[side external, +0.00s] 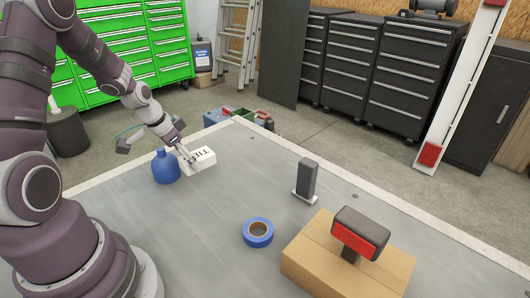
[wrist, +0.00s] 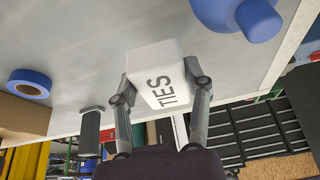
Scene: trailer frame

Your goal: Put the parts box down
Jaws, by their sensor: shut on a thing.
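The parts box (side external: 204,160) is a small white box with dark letters reading "TIES". It is at the far part of the grey table (side external: 215,225), just right of the blue bottle (side external: 166,168). In the wrist view the box (wrist: 153,72) sits between the two fingers of my gripper (wrist: 160,92), one finger on each side. My gripper (side external: 188,157) is shut on the box. I cannot tell whether the underside of the box touches the table.
A blue tape roll (side external: 258,232), a dark upright block (side external: 306,180) and a cardboard box (side external: 335,262) with a red-and-black light (side external: 360,233) on it stand nearer and to the right. The table's middle is clear. Coloured bins (side external: 240,115) are beyond the far edge.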

